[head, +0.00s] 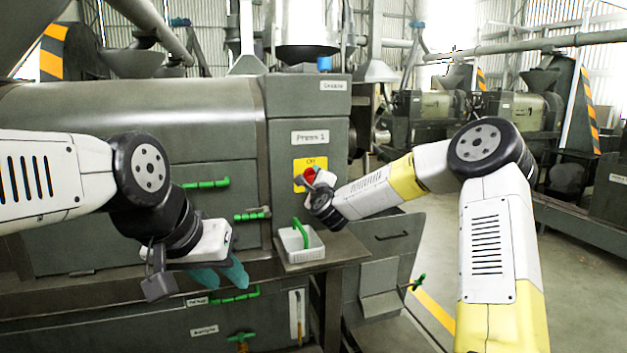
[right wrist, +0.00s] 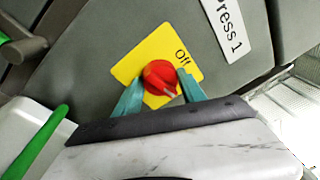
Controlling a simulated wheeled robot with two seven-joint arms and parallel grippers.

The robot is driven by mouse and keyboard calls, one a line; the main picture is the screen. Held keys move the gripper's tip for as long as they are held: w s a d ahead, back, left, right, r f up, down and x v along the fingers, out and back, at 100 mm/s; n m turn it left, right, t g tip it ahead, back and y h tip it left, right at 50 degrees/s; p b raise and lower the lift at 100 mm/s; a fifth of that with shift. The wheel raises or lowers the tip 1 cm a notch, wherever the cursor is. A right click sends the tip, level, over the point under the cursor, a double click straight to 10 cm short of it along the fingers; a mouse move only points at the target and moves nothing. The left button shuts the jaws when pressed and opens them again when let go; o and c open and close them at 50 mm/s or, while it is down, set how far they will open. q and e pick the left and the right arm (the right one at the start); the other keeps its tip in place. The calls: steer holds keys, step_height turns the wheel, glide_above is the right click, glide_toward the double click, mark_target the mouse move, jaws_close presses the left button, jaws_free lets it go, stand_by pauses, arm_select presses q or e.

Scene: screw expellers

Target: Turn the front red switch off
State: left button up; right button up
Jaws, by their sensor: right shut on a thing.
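The red switch (head: 309,175) is a round knob on a yellow plate (head: 298,166) below the "Press 1" label on the front of the grey press. In the right wrist view, the red knob (right wrist: 160,77) has a white mark pointing to the lower right, and the word "Off" (right wrist: 182,58) is printed beside it on the yellow plate. My right gripper (right wrist: 161,92) is shut on the knob, with one teal finger on either side. In the head view, my right gripper (head: 314,178) partly covers the knob. My left gripper (head: 222,277) hangs empty before the press, its teal fingers apart.
Green handles (head: 206,184) stick out from the press front near my left arm. Open floor (head: 425,270) lies to the right, with more machines behind.

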steer(key=n, duration=0.4)
steer(key=shift+n, duration=0.4)
steer(key=n+y, duration=0.1)
steer(key=n, duration=0.3)
steer(key=shift+t, duration=0.4)
steer(key=n+y, duration=0.1)
steer(key=n, duration=0.4)
steer(key=shift+d+f, duration=0.1)
steer(key=shift+d+n+y, duration=0.1)
steer(key=shift+n+y, duration=0.3)
steer(key=shift+n, duration=1.7)
steer(key=o, duration=1.4)
steer(key=shift+c, duration=0.2)
